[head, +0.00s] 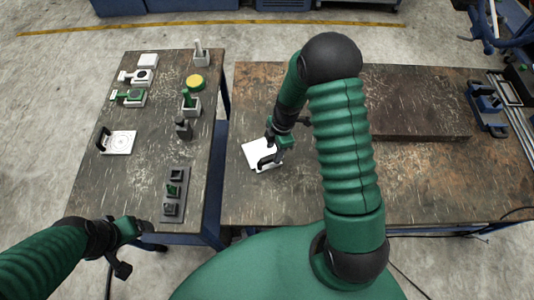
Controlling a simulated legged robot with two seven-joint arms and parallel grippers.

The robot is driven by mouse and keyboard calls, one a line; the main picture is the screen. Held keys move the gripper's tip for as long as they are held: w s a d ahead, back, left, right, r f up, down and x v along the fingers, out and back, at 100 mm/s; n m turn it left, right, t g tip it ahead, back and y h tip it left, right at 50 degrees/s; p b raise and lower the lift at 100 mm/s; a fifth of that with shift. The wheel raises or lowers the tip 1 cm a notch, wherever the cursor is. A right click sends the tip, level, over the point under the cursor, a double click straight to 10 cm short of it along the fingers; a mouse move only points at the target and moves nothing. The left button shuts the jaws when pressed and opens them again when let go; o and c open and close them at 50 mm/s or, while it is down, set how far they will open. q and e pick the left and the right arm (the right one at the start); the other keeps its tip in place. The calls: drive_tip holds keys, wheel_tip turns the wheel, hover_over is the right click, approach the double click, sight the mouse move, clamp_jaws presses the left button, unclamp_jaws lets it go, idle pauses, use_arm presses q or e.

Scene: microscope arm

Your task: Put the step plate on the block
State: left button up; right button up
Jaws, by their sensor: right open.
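A white plate with a black handle (251,150) lies on the right table, partly hidden by my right gripper. I take it to be the step plate. My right gripper (272,150) is open, right at the plate and its dark handle; contact cannot be told. A wide, low dark brown block (415,100) lies on the right table, right of the gripper and partly hidden behind my arm. Its top looks bare. My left gripper (130,250) hangs low at the left, in front of the left table; its jaw state is unclear.
The left table (88,185) carries a white plate with printed circles and a black handle (118,142), a yellow round piece (196,83), a grey tray of dark parts (174,195) and several small fixtures. A blue device (486,105) stands at the right table's far right.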

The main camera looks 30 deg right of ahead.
sight(268, 158)
wheel_tip(268, 158, down, 3)
drive_tip(key=shift+s+d+f+p, duration=0.1)
drive_tip(key=shift+s+f+p, duration=0.1)
drive_tip(key=shift+p, duration=0.1)
drive_tip(key=a, duration=0.4)
drive_tip(key=shift+w+a+r, duration=0.15)
drive_tip(key=shift+a+r, duration=0.05)
drive_tip(key=shift+a, duration=0.2)
drive_tip(key=shift+c, duration=2)
drive_tip(key=d, duration=0.3)
drive_tip(key=shift+d+f, duration=0.3)
drive_tip(key=shift+f, duration=0.1)
clamp_jaws()
drive_tip(key=shift+a+r, duration=0.2)
drive_tip(key=shift+a, duration=0.85)
drive_tip(key=shift+a+r, duration=0.1)
drive_tip(key=shift+a, duration=0.1)
drive_tip(key=shift+d, duration=0.5)
drive_tip(key=shift+d+f, duration=0.2)
drive_tip(key=shift+d, duration=0.2)
drive_tip(key=shift+a+r, duration=0.2)
drive_tip(key=shift+a, duration=0.45)
use_arm(q)
drive_tip(key=shift+w+a+r, duration=0.1)
drive_tip(key=shift+a+r, duration=0.25)
drive_tip(key=shift+a, duration=0.5)
use_arm(e)
drive_tip(key=shift+d, duration=0.1)
